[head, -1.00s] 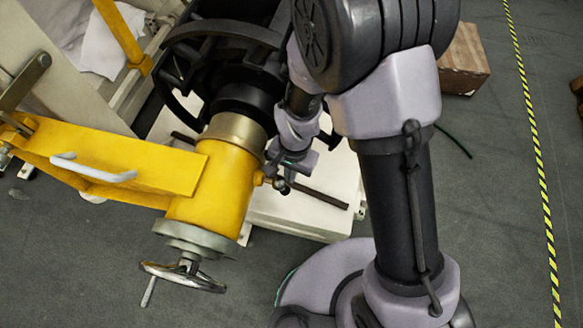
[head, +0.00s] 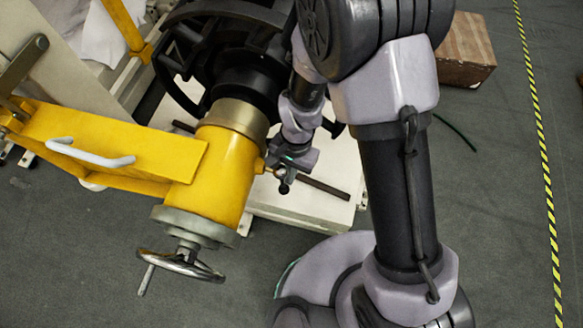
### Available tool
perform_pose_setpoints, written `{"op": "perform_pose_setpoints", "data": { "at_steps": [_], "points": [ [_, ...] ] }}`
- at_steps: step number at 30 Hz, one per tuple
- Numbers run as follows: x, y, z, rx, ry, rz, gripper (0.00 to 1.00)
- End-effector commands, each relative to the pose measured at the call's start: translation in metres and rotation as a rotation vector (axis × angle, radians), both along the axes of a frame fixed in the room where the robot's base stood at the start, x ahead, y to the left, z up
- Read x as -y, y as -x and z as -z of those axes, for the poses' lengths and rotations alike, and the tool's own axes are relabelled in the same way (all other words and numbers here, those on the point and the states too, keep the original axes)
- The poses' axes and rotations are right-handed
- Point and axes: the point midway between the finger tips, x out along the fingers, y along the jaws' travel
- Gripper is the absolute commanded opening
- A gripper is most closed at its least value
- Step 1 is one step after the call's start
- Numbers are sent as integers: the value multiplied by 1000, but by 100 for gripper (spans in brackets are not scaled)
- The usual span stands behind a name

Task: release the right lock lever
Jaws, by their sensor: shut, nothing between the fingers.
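The yellow machine cylinder (head: 222,172) stands left of my arm, with a chrome handwheel (head: 180,264) below it. A small brass stub (head: 260,166) sticks out of the cylinder's right side. A small dark ball knob (head: 284,188), which seems to be the end of the right lock lever, shows beside it. My gripper (head: 279,173) is shut and empty, close by the stub and knob. The fingertips are small and dark here, so I cannot tell whether they touch the lever. Most of the lever is hidden by my gripper.
A black spoked hub (head: 185,60) is above the cylinder. A yellow arm with a white handle (head: 90,153) reaches left. A pale base (head: 300,215) with a dark bar (head: 325,188) lies below my gripper. A wooden box (head: 464,50) stands upper right; grey floor is open at right.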

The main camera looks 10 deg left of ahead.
Motion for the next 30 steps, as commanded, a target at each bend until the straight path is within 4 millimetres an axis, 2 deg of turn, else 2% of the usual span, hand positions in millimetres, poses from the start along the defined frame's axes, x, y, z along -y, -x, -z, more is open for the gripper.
{"op": "perform_pose_setpoints", "data": {
  "at_steps": [15, 30],
  "points": [
    [-2, 33, 6, -236, -18, 0, 0],
    [-3, 39, 6, -275, -21, 0, 0]
  ]
}}
